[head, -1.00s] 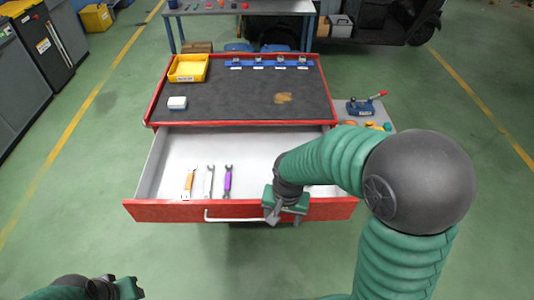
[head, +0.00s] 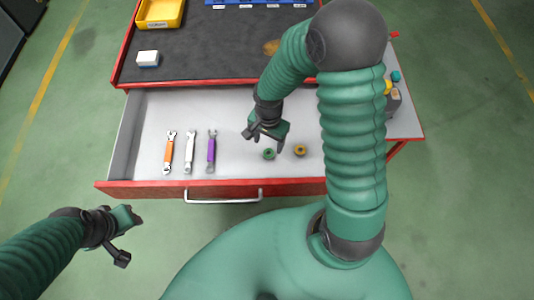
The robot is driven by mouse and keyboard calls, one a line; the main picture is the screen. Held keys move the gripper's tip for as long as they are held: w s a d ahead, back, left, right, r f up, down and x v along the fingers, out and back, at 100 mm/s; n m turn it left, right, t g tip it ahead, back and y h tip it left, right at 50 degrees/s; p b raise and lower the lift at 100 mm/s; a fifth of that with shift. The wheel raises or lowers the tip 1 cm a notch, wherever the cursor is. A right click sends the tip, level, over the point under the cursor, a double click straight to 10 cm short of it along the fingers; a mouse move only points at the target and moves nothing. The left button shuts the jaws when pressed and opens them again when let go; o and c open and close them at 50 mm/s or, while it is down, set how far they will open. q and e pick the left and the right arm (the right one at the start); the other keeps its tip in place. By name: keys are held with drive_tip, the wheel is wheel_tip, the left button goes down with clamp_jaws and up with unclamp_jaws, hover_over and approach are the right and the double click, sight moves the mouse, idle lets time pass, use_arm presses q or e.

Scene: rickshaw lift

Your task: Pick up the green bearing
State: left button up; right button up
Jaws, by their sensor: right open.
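The green bearing (head: 269,154) is a small ring on the floor of the open drawer (head: 228,108), right of the middle. My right gripper (head: 265,143) is open and empty over the drawer, just above and beside the green bearing in the picture; its height over the drawer floor is hard to tell. An orange bearing (head: 300,150) lies a little to the right of the green one. My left gripper (head: 131,236) is off to the left, in front of the drawer and away from it; its jaws look apart with nothing between them.
Orange (head: 168,152), silver (head: 190,152) and purple (head: 211,151) wrenches lie in the drawer's left half. A yellow bin (head: 160,14) and a white box (head: 148,58) stand on the dark cabinet top. A side shelf (head: 403,122) with small items is at right.

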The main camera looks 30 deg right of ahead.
hover_over(267, 152)
drive_tip(key=d, duration=0.1)
drive_tip(key=f, duration=0.4)
drive_tip(key=shift+s+f, duration=0.15)
drive_tip(key=shift+s, duration=0.15)
drive_tip(key=f, duration=0.1)
drive_tip(key=a+f, duration=0.1)
drive_tip(key=f, duration=0.1)
drive_tip(key=shift+s+f+b, duration=0.1)
drive_tip(key=shift+f+b, duration=0.1)
drive_tip(key=shift+b, duration=0.15)
drive_tip(key=shift+a, duration=0.25)
drive_tip(key=shift+d+f, duration=0.1)
drive_tip(key=shift+d, duration=0.4)
drive_tip(key=c, duration=0.8)
drive_tip(key=shift+c, duration=1.1)
drive_tip(key=shift+a, duration=0.2)
clamp_jaws()
use_arm(q)
drive_tip(key=shift+w+d+f, duration=0.2)
drive_tip(key=shift+d+f, duration=0.1)
drive_tip(key=shift+f, duration=0.1)
use_arm(e)
drive_tip(key=shift+a, duration=0.1)
